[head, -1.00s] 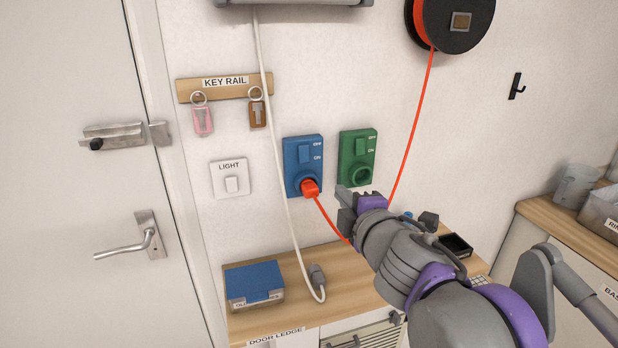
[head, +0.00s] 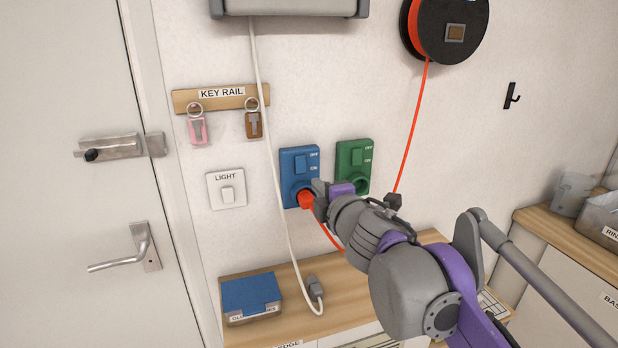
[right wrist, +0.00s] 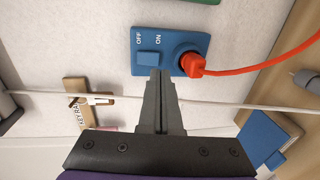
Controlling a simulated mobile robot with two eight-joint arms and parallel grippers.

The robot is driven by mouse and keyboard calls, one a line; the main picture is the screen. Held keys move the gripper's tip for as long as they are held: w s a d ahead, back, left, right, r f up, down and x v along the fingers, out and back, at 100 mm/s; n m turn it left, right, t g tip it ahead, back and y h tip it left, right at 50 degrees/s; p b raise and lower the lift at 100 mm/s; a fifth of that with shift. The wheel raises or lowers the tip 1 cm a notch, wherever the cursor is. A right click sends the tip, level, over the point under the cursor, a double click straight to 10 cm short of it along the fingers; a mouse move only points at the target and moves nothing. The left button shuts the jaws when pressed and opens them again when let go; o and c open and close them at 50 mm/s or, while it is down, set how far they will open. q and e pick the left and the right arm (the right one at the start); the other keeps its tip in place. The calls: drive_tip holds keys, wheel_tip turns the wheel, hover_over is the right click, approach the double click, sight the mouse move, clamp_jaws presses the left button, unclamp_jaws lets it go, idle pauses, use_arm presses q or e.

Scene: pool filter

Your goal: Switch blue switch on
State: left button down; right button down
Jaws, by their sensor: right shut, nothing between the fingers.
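The blue switch box (head: 298,178) is on the wall, with OFF and ON labels and a blue rocker (head: 300,165) above a socket. A red plug (head: 306,200) sits in its socket, with a red cord hanging from it. In the right wrist view the blue rocker (right wrist: 149,59) is just beyond the fingertips, nearer the OFF label. My right gripper (head: 317,187) is shut and empty, in front of the lower right of the blue box; in the right wrist view its closed fingers (right wrist: 157,78) point at the box. I cannot tell whether they touch it. My left gripper is not in view.
A green switch box (head: 352,166) is just right of the blue one. A white cable (head: 272,150) hangs left of it, near a light switch (head: 227,189). A red cord runs from the reel (head: 412,120). A blue case (head: 250,293) lies on the wooden ledge (head: 335,285) below.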

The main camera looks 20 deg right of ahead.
sight(301, 164)
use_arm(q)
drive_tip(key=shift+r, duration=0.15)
use_arm(e)
drive_tip(key=w, duration=0.4)
drive_tip(key=w+f, duration=0.1)
drive_tip(key=w, duration=0.1)
drive_tip(key=shift+w+a, duration=0.1)
drive_tip(key=shift+w, duration=0.25)
